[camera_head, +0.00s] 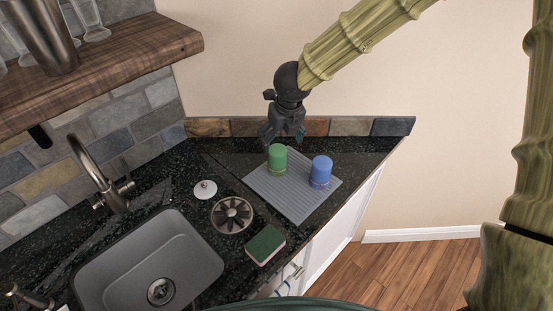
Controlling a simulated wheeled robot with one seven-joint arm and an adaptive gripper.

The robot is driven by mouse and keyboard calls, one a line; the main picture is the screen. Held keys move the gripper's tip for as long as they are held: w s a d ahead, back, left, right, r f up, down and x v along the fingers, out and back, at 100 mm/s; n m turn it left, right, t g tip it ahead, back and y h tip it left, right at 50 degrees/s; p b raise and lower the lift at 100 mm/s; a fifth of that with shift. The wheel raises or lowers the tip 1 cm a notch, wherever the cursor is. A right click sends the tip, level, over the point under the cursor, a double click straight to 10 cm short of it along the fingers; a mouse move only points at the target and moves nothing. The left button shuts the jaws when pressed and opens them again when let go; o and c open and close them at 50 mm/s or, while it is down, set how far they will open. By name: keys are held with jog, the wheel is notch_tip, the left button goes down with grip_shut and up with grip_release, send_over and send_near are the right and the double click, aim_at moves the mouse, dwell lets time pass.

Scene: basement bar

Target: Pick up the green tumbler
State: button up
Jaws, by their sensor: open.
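The green tumbler (277,159) stands on a grey ribbed mat (292,201) on the dark counter. A blue tumbler (321,170) stands on the same mat, to its right and a small gap away. My gripper (282,137) is above and just behind the green tumbler, pointing down, with its fingers apart. The fingertips are close to the tumbler's top, and I cannot tell whether they touch it. Part of the fingers is hard to make out against the dark counter.
A sink (150,262) with a faucet (98,172) is at the left. A sponge (265,245), a round slotted strainer (231,215) and a white stopper (205,189) lie between sink and mat. A wooden shelf (110,75) hangs at upper left. A low stone backsplash runs behind.

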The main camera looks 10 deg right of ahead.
aim_at(278, 150)
jog(key=shift+w+f, duration=0.25)
jog(key=shift+f, duration=0.4)
jog(key=x, duration=0.4)
jog(key=shift+a+f+p, duration=0.25)
jog(key=shift+f+p, duration=0.05)
jog(key=shift+p, duration=0.1)
jog(key=shift+w+d+f, duration=0.1)
jog(key=shift+f, duration=0.45)
jog(key=shift+p+x, duration=0.8)
jog(key=shift+x, duration=1.35)
jog(key=c, duration=1.1)
